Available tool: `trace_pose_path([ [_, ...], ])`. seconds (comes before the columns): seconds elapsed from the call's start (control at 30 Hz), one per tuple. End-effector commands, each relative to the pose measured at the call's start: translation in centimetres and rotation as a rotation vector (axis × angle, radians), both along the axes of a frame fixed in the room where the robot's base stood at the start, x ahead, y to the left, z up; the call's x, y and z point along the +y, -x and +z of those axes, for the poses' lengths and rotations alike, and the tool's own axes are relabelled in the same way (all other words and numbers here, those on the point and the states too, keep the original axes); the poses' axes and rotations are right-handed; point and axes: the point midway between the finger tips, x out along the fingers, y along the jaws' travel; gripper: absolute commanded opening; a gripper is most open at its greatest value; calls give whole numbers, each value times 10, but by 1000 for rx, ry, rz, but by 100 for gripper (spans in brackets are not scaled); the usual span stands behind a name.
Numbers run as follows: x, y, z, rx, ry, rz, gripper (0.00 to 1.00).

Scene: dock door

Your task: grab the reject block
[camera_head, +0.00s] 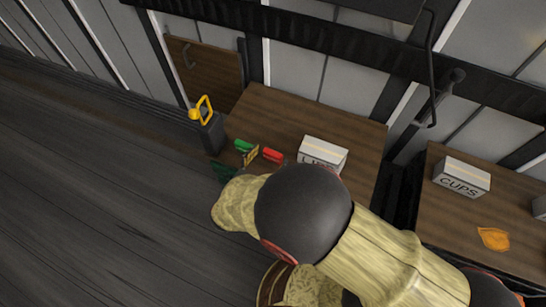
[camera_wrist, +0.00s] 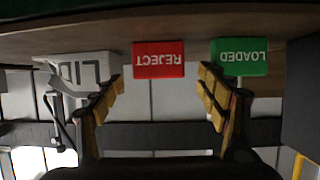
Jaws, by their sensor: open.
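The reject block is a red block with white REJECT lettering, upside down in the wrist view (camera_wrist: 158,60); in the head view the red block (camera_head: 273,155) lies on the wooden table near its left edge. My gripper (camera_wrist: 161,82) is open, with its yellow-padded fingers apart below the red block in the wrist picture. The block appears between the fingertips' left and right positions, apparently ahead of them; I see no contact. In the head view my arm hides most of the gripper.
A green LOADED block (camera_wrist: 240,57) sits close beside the red one, near one finger; it also shows in the head view (camera_head: 243,145). A white lettered box (camera_head: 322,153) stands on the other side. A CUPS box (camera_head: 461,178) is on another table (camera_head: 440,225).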

Motion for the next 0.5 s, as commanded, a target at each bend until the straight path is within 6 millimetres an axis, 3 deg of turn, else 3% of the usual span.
trace_pose_path([
  [0.2,-11,-24,-12,-1,-2,-3,74],
  [0.5,-12,-27,-11,0,-2,1,74],
])
